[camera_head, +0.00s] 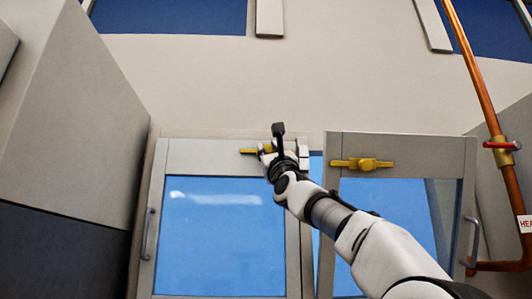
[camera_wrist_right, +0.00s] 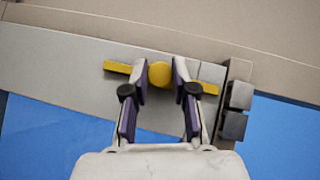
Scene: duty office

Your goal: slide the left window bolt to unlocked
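The left window bolt is a yellow bar with a round knob on the top frame of the left window (camera_head: 220,230). Its left end (camera_head: 247,151) shows in the head view; the rest is behind my right gripper (camera_head: 277,140). In the right wrist view, the bolt's knob (camera_wrist_right: 160,74) sits between the two fingertips of my right gripper (camera_wrist_right: 160,65), with no clear gap on either side. The bar sticks out beyond both fingers. A grey catch (camera_wrist_right: 238,95) is just right of the bar's right end. My left gripper is not in view.
A second yellow bolt (camera_head: 362,164) is on the right window, which stands ajar. A copper pipe (camera_head: 475,65) with a red-handled valve (camera_head: 502,145) runs down the right side. A tall cabinet (camera_head: 75,110) stands at the left.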

